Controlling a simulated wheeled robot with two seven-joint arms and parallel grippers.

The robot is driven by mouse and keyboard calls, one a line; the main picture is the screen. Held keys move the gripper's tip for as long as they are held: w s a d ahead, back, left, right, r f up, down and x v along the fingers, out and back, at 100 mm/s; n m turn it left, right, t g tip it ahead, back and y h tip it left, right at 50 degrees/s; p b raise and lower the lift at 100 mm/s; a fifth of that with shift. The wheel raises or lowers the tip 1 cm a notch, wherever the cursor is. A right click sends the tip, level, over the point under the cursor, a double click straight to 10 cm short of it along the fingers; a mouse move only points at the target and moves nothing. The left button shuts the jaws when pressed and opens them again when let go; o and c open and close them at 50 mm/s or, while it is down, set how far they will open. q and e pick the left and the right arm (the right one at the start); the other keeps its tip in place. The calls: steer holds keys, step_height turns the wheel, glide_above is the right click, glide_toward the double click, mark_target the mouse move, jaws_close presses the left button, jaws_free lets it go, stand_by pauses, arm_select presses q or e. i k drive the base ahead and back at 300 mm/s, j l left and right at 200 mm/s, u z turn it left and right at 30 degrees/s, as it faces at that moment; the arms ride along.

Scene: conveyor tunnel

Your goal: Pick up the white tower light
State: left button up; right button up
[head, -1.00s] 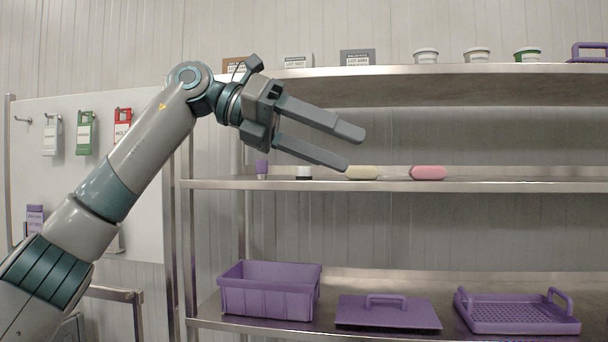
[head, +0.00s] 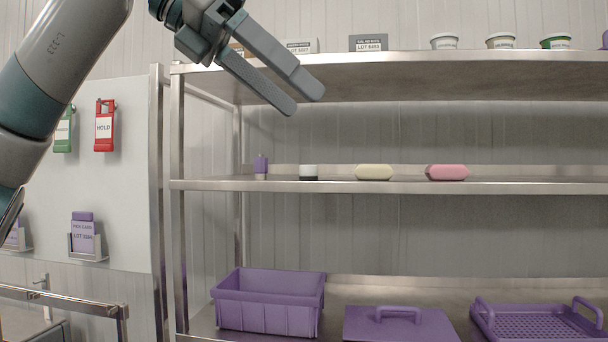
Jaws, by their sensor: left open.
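No tall white tower light can be made out. The nearest match is a small white cylinder (head: 308,172) with a dark band at its base, upright on the middle shelf (head: 400,187); I cannot tell if it is the tower light. My left gripper (head: 306,98) is open and empty, its fingers pointing down and right. In the picture it is above that cylinder, in front of the upper shelf's edge and well apart from it. My right gripper is out of view.
A purple bottle-like item (head: 261,167), a cream block (head: 374,172) and a pink block (head: 446,172) share the middle shelf. The upper shelf (head: 440,66) holds tubs and lot boxes. Below are a purple bin (head: 268,318), a lid (head: 400,327) and a basket (head: 540,325).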

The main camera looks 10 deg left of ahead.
mark_target(307, 172)
steer(key=i+j, duration=0.35)
steer(key=i, duration=0.2)
steer(key=i+j, duration=0.35)
steer(key=i, duration=0.2)
